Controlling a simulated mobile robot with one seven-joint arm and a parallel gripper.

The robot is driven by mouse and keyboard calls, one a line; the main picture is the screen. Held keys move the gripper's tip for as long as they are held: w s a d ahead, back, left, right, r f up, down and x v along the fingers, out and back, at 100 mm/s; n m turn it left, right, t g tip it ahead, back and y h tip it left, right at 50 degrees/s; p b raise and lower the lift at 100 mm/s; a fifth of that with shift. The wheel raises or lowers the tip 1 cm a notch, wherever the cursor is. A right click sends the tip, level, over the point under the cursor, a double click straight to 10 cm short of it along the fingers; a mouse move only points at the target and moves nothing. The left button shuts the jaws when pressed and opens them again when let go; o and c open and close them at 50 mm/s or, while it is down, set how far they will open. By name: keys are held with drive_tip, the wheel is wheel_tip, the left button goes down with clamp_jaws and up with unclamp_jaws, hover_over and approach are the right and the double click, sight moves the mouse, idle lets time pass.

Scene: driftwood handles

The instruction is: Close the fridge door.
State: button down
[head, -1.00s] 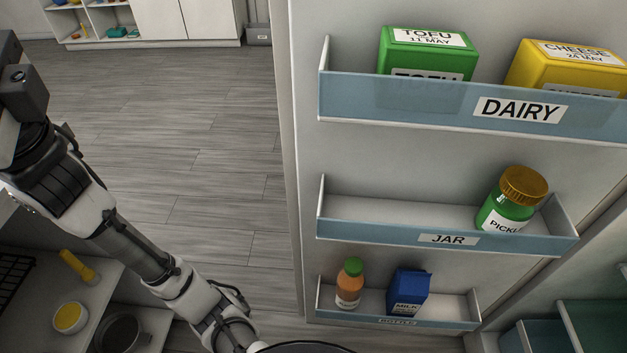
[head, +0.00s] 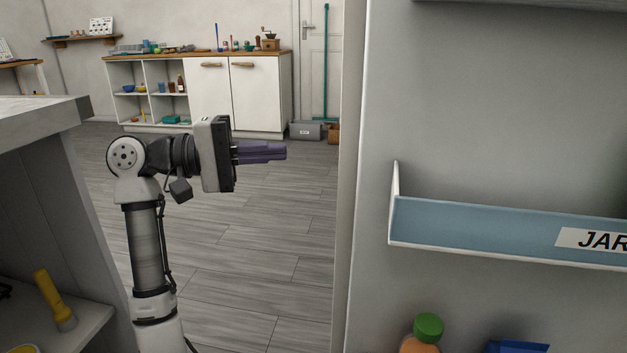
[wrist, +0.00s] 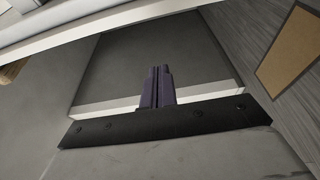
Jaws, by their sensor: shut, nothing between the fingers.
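The fridge door (head: 480,110) stands open and fills the right side of the head view, its shelved inner face toward me. Its free edge (head: 350,200) is a vertical strip left of the shelves. A JAR shelf (head: 470,222) shows, with a bottle with a green cap (head: 427,330) and a blue carton (head: 515,347) below, cut off by the frame. My gripper (head: 285,151) is shut and empty, pointing right, left of the door edge in the picture and apart from it. In the wrist view my gripper's fingers (wrist: 157,72) are together before a dark grey panel I cannot identify.
A counter side (head: 50,150) and a low shelf with a yellow flashlight (head: 54,300) stand close on the left. White cabinets (head: 225,95) with a grey bin (head: 306,131) stand at the back. Open wooden floor (head: 260,235) lies between.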

drive_tip(key=s+d+b, duration=0.3)
drive_tip(key=d, duration=0.5)
drive_tip(key=shift+s+d, duration=0.25)
drive_tip(key=shift+s, duration=0.15)
drive_tip(key=shift+s, duration=0.1)
